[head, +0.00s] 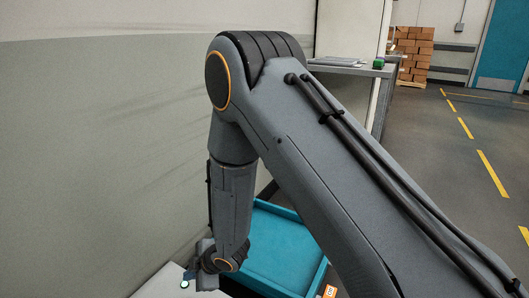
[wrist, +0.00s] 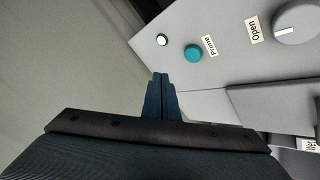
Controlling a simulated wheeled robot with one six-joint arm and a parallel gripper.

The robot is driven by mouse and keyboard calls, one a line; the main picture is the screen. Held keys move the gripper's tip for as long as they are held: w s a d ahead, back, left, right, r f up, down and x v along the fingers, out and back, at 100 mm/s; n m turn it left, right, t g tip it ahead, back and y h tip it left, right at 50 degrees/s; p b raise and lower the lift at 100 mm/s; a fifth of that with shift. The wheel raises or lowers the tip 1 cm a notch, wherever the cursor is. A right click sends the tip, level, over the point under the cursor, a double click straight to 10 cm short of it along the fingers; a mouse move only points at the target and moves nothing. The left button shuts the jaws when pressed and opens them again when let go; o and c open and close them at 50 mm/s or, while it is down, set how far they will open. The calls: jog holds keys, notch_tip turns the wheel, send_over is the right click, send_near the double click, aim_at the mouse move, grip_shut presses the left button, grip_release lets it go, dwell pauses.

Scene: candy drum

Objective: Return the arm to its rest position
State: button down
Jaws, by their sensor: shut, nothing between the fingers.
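My arm fills the middle of the head view, its elbow raised and its forearm hanging down. My gripper shows in the wrist view (wrist: 160,82), with its dark fingers together and nothing between them. The fingers point toward a light grey control panel (wrist: 220,75). The panel carries a lit round lamp (wrist: 162,40), a teal button (wrist: 193,53) labelled Prime and a grey knob (wrist: 297,22) labelled Open. I cannot tell the gap between fingertips and panel. In the head view the wrist is low, beside the panel top (head: 165,284), and the fingers are not clear.
A teal bin (head: 287,240) stands just right of my wrist. A pale wall (head: 100,140) is close on the left. A grey table (head: 345,67) with a small green object (head: 378,64) stands behind my arm. Stacked boxes (head: 412,55) are far back. Open floor lies right.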

jog(key=s+d+r+m+h, duration=0.2)
jog(key=d+r+m+h, duration=0.15)
jog(key=d+r, duration=0.4)
jog(key=s+d+r+m+h, duration=0.2)
jog(key=d+r+m, duration=0.35)
jog(key=r, duration=0.25)
jog(key=s+d+r+m+g+h, duration=0.1)
jog(key=s+d+r+m+g, duration=0.15)
jog(key=s+d+r, duration=0.45)
jog(key=s+d+r+m+g, duration=0.15)
jog(key=s+d+m, duration=0.3)
jog(key=s, duration=0.55)
jog(key=d+r+m+p, duration=0.3)
jog(key=d+r+p, duration=0.6)
jog(key=r+p, duration=0.3)
jog(key=d+r+m+p, duration=0.2)
jog(key=d+r+p, duration=0.8)
jog(key=r+p, duration=0.2)
jog(key=h+p, duration=0.1)
jog(key=p, duration=0.1)
jog(key=shift+s+d+r+m+t+p, duration=0.2)
jog(key=shift+r+m+t+p, duration=0.1)
jog(key=shift+r+m+t, duration=0.1)
jog(key=shift+a, duration=0.15)
